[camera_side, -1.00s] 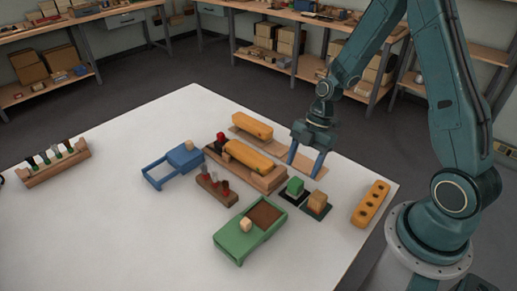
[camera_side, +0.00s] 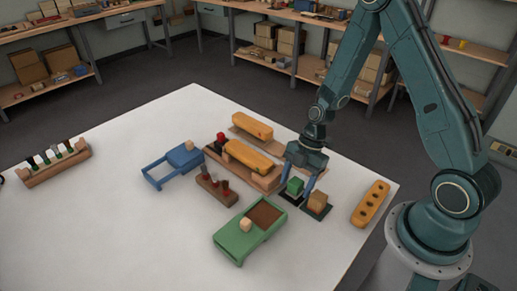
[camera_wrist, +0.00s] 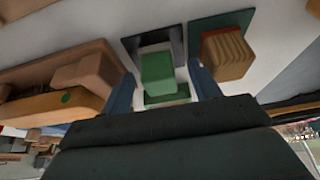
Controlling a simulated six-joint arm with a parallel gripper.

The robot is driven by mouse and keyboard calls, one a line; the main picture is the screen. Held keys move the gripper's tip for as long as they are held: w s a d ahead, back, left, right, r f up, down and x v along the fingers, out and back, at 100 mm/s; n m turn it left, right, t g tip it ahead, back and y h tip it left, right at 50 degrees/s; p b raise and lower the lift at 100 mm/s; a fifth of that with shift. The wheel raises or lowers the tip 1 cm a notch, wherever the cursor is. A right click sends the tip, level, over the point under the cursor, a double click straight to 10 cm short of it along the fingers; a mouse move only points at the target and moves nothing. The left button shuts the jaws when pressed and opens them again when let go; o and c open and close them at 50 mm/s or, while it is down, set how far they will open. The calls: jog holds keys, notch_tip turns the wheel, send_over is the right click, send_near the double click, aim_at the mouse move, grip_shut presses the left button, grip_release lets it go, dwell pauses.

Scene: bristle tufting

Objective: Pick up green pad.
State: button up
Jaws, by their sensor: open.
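The green pad (camera_side: 295,186) is a small green block on a dark square base (camera_side: 290,198) in the side view, right of the wooden fixture. It also shows in the wrist view (camera_wrist: 158,72), upper middle. My gripper (camera_side: 295,190) is open, pointing down, with its fingers at either side of the green pad. In the wrist view the blue fingers (camera_wrist: 163,82) stand left and right of it, with nothing held. Whether either finger touches the pad cannot be told.
A tan block (camera_side: 317,200) on a dark green base (camera_side: 316,212) sits close at the right. The wooden fixture with a yellow-orange handle (camera_side: 247,155) is close at the left. A green box (camera_side: 236,241) lies in front. An orange bar with holes (camera_side: 371,203) is further right.

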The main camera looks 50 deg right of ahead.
jog(key=shift+a+f, duration=0.2)
jog(key=shift+f, duration=0.25)
jog(key=c, duration=1.1)
